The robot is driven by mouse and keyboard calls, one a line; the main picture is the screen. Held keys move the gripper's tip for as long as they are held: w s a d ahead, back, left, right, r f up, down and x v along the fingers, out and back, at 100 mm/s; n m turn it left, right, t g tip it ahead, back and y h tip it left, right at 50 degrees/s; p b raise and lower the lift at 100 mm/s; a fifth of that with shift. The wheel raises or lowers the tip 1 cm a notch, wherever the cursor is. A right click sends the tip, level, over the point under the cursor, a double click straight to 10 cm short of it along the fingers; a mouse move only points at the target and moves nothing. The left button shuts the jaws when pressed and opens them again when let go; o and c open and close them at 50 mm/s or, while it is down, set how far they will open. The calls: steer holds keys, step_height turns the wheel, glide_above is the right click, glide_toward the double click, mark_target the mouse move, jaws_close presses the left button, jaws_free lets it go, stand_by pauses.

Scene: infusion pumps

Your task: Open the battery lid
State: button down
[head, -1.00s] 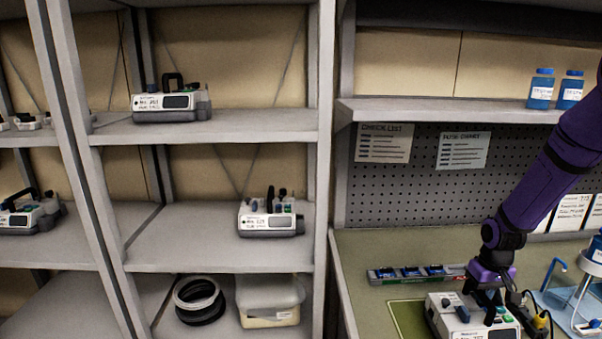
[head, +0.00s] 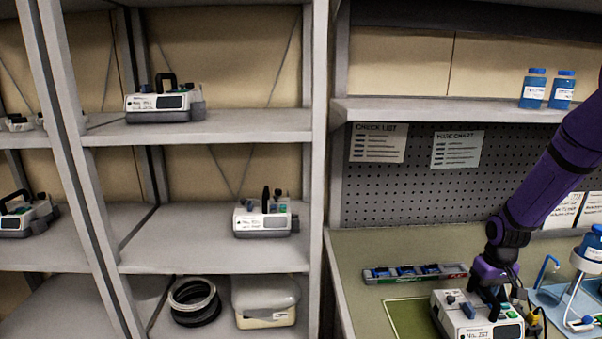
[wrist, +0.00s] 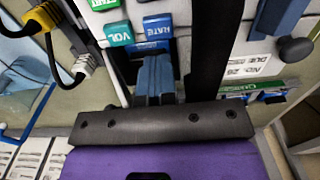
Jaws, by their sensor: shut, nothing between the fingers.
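A white and grey infusion pump (head: 478,327) sits on the bench at the bottom right of the head view, cut off by the frame edge. My gripper (head: 490,308) points down at its top, shut with nothing held. In the wrist view, the pump's white top (wrist: 185,12) shows green, teal VOL and blue RATE keys. A blue-grey ribbed piece (wrist: 155,75) lies below the RATE key, between my dark finger parts. A blue block (wrist: 282,14) and a dark knob (wrist: 296,49) are at the right. I cannot tell which part is the battery lid.
A tray with blue items (head: 415,273) lies behind the pump, and a green mat (head: 405,318) is left of it. Yellow and white cable plugs (wrist: 42,18) are close by in the wrist view. A white stand (head: 577,290) is at the right. Shelves with other pumps fill the left.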

steer(key=shift+d, duration=0.7)
